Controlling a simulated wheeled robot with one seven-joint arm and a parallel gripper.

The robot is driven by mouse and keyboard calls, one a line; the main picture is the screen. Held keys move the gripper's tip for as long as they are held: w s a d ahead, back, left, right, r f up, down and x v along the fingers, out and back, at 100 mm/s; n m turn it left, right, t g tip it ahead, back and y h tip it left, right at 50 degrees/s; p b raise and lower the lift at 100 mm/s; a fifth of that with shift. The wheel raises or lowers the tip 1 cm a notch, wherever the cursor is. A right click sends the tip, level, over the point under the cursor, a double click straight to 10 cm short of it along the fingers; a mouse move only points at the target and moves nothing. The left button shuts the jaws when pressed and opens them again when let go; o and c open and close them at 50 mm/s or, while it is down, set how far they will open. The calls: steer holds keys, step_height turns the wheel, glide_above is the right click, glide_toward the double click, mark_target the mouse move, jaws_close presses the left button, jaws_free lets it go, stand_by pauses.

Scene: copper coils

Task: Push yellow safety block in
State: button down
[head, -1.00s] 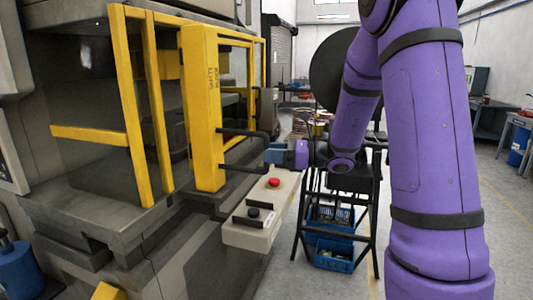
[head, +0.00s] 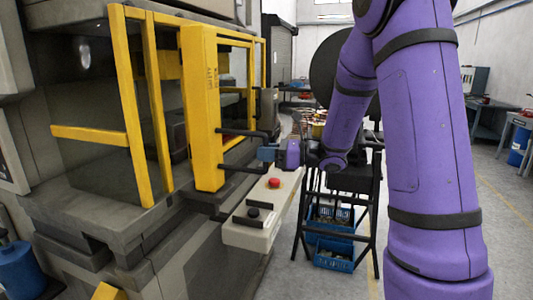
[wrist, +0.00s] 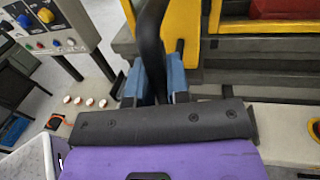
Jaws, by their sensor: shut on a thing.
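The yellow safety block (head: 203,115) is a tall upright yellow post on the front of the machine, beside the yellow guard frame. A black bar handle (head: 240,132) sticks out from its right side. My gripper (head: 266,152) is at the outer end of this handle, its blue fingers at the handle's upright part. In the wrist view, my gripper (wrist: 155,82) has one blue finger on each side of the black handle (wrist: 152,35) and is shut on it. The purple wrist hides part of the fingers. The yellow block (wrist: 183,30) shows just beyond the handle.
A pale control box (head: 252,230) with a red button (head: 274,183) and black buttons sits below my gripper. A black stand with blue bins (head: 328,245) is to the right. Yellow guard bars (head: 135,110) stand left of the block. Floor is open at far right.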

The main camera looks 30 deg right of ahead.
mark_target(220, 145)
steer(key=w+x, duration=0.1)
steer(key=x, duration=0.5)
steer(key=w+d+x, duration=0.1)
steer(key=x, duration=0.6)
steer(key=w+d+x, duration=0.1)
steer(key=x, duration=0.6)
steer(key=shift+w, duration=0.2)
steer(key=shift+w+a+r, duration=0.1)
steer(key=shift+w+a, duration=0.35)
steer(key=c, duration=1.1)
jaws_free()
steer(key=shift+w+a, duration=0.1)
steer(key=shift+a, duration=0.05)
steer(key=v, duration=1.1)
steer(key=shift+w, duration=0.1)
